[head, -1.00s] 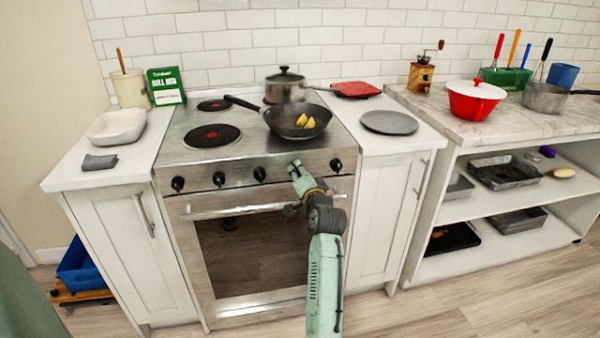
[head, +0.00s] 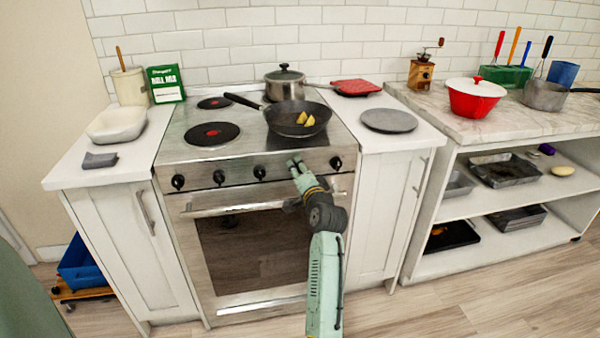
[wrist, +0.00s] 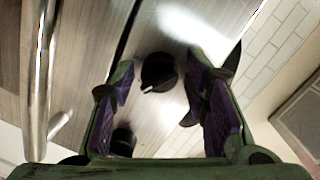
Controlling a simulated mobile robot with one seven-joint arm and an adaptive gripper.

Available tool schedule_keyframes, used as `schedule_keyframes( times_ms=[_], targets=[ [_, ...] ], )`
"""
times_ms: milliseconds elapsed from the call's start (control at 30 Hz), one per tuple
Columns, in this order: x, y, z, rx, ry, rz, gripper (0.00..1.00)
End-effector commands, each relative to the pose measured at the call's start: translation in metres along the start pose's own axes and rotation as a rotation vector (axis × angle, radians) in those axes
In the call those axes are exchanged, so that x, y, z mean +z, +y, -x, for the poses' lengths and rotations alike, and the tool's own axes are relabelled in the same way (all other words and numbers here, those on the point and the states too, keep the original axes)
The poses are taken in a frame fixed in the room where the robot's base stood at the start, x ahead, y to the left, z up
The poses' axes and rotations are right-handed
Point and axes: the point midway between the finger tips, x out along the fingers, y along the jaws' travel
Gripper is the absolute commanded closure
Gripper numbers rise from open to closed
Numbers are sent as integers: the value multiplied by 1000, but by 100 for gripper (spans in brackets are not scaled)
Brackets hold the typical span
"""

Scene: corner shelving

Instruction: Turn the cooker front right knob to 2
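The cooker (head: 190,150) has a steel front panel with a row of several black knobs. My gripper (head: 296,163) is at this panel, right of the middle knob (head: 260,172) and left of the rightmost knob (head: 336,164). In the wrist view my gripper (wrist: 160,85) is open, with purple pads on both fingers. A black knob (wrist: 158,71) with a white pointer mark sits between the fingertips, with a gap on each side. My gripper hides this knob in the head view. Another knob (wrist: 122,140) shows near the left finger's base. No numbers are readable.
The oven door handle (head: 240,209) runs just below the knobs, and shows at the left of the wrist view (wrist: 38,80). A black pan (head: 290,125) with yellow pieces and a lidded pot (head: 285,90) stand on the hob. The floor before the cooker is clear.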

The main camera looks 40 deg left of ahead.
Motion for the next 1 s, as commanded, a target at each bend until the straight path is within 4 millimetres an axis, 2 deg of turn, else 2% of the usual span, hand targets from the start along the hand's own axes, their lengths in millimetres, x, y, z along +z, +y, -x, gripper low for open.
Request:
schedule_keyframes(
  times_ms=[100,467,567,800,1000],
  targets=[
    [0,0,0,0,0,0,50],
    [0,0,6,0,1,1,50],
    [0,1,19,0,1,1,50],
    [-1,1,71,0,3,1,50],
    [-1,1,105,0,2,0,50]
  ],
)
